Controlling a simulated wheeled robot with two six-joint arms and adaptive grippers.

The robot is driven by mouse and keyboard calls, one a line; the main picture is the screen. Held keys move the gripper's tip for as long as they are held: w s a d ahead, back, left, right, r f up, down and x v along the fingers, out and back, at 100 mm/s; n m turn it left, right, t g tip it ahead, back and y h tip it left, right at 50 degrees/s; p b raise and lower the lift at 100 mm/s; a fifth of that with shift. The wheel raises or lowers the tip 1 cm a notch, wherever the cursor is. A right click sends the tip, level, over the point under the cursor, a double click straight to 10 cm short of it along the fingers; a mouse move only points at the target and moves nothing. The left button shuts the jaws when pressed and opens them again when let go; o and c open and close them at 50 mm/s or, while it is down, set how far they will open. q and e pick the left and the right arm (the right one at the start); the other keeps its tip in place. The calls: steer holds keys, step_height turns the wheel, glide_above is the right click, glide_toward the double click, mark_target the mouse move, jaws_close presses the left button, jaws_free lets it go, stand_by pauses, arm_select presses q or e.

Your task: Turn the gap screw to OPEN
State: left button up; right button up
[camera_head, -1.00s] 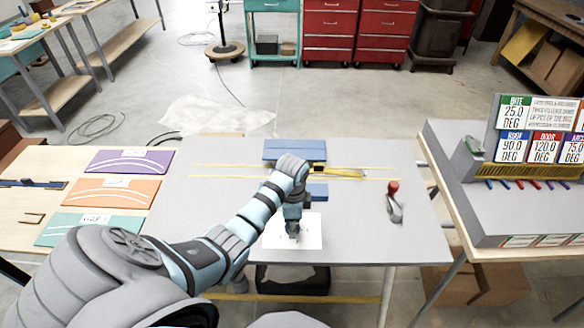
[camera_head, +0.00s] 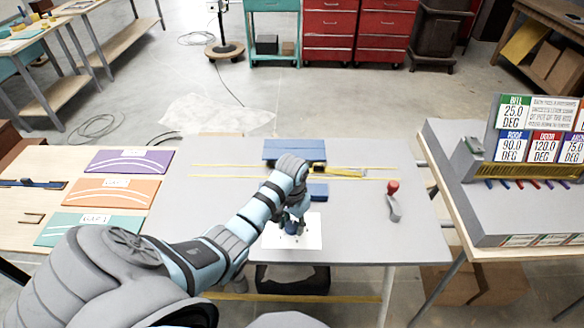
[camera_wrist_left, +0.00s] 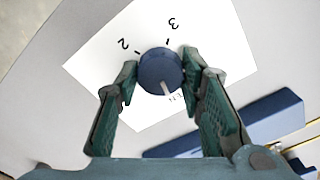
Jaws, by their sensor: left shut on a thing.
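The gap screw is a round blue knob (camera_wrist_left: 160,70) with a white pointer line, on a white card (camera_wrist_left: 105,60) marked 2 and 3. The line points toward the bottom of the wrist picture, at small lettering partly hidden there that seems to end in "EN". In the head view the card (camera_head: 312,238) lies on the grey table, and my left gripper (camera_head: 294,224) reaches down over it. In the left wrist view the two green fingers of my left gripper (camera_wrist_left: 160,76) are shut on the knob, one on each side. My right gripper is not in view.
A blue bar device (camera_head: 290,150) with a yellow strip sits behind the card on the table (camera_head: 230,215). Coloured panels (camera_head: 108,193) lie on the left bench. A sloped display (camera_head: 520,215) stands on the right.

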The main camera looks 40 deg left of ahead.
mark_target(292, 225)
arm_select(q)
steer(key=shift+w+a+n, duration=0.1)
steer(key=shift+n, duration=1.1)
steer(key=o, duration=1.2)
step_height(292, 225, up, 8)
steer(key=shift+f, duration=0.2)
